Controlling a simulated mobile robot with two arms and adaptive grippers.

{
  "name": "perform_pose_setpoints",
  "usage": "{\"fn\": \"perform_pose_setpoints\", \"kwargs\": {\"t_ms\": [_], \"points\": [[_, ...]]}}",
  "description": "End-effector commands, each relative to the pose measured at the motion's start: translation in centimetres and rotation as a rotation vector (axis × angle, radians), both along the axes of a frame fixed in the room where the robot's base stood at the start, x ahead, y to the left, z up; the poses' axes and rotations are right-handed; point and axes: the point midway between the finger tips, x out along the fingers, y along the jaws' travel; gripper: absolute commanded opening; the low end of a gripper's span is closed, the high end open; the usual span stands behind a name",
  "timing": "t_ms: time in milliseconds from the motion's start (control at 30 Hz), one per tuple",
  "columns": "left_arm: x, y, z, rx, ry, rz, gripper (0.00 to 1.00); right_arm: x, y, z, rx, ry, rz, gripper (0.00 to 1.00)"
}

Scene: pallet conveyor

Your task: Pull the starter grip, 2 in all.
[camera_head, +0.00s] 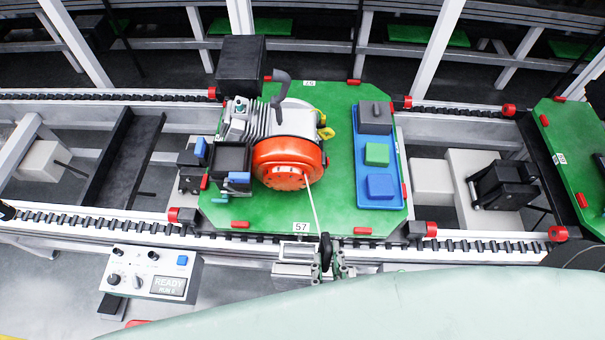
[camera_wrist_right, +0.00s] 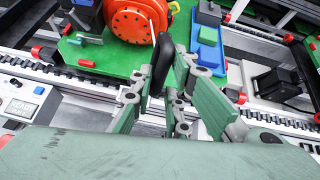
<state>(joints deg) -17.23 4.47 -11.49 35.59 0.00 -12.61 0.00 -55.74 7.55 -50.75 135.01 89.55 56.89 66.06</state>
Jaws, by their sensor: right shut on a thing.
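The engine with an orange round starter housing (camera_head: 288,163) sits on a green pallet (camera_head: 240,205) on the conveyor. A white cord (camera_head: 314,208) runs out of the housing, taut, down to the black starter grip (camera_head: 326,252). My right gripper (camera_head: 330,266) is shut on the starter grip, in front of the pallet's near edge and away from the housing. In the right wrist view the black grip (camera_wrist_right: 160,65) stands between the fingers of my right gripper (camera_wrist_right: 168,90), with the orange housing (camera_wrist_right: 130,20) beyond. My left gripper is not in view.
A blue tray (camera_head: 393,205) with blue, green and dark blocks lies on the pallet's right side. A control box (camera_head: 151,275) with a display reading READY stands front left. Conveyor rails (camera_head: 470,245) run along the pallet. Another green pallet (camera_head: 575,140) is at right.

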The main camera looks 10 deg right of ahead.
Motion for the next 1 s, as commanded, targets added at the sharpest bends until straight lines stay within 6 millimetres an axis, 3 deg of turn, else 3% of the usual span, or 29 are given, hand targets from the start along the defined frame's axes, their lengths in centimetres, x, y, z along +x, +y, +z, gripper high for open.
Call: {"fn": "perform_pose_setpoints", "kwargs": {"t_ms": [33,1000], "points": [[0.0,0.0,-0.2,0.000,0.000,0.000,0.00,0.0,1.5,6.0,0.195,-0.029,-0.030,0.00],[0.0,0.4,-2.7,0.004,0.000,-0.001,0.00,13.5,0.3,-1.4,0.202,-0.044,-0.020,0.00]]}}
